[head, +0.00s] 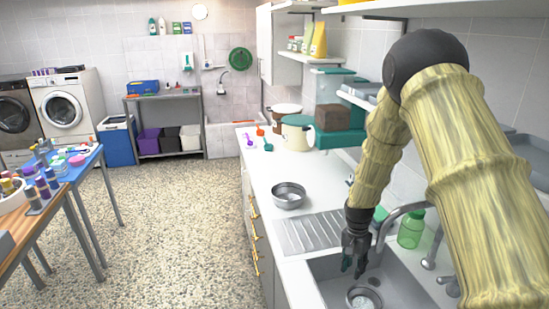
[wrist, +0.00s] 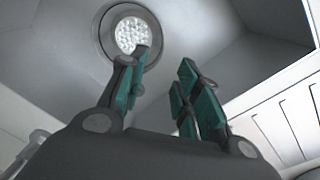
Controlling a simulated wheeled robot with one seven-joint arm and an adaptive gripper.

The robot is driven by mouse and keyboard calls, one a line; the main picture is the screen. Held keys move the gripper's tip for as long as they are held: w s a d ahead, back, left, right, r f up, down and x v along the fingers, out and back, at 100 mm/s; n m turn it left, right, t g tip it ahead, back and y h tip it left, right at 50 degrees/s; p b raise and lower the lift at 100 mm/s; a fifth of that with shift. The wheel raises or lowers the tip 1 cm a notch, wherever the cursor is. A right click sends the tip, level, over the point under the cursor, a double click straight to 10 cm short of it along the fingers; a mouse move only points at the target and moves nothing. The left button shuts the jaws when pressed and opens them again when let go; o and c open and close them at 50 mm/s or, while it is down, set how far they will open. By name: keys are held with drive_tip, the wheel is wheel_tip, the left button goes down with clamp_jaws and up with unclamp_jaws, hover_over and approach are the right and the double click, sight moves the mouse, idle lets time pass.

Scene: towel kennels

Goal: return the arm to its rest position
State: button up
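My arm reaches in from the right in the head view, with its end pointing down over the sink (head: 398,268). My gripper (head: 354,264) hangs just above or inside the sink basin, to the left of the tap. In the wrist view my gripper (wrist: 163,85) shows two teal-padded fingers spread apart with nothing between them. A round metal strainer or drain (head: 363,298) lies at the sink bottom; it also shows past the left finger in the wrist view (wrist: 131,33).
A metal bowl (head: 288,195) stands on the counter beyond the ridged drainboard (head: 320,232). The tap (head: 398,215) and a green bottle (head: 411,229) stand close right of my gripper. A shelf (head: 350,98) runs along the wall. The floor (head: 165,225) left of the counter is clear.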

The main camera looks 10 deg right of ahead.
sight(351, 292)
drive_tip(key=f, duration=0.9)
drive_tip(key=shift+s+d+f, duration=0.15)
drive_tip(key=shift+s+d, duration=0.1)
drive_tip(key=shift+s, duration=0.1)
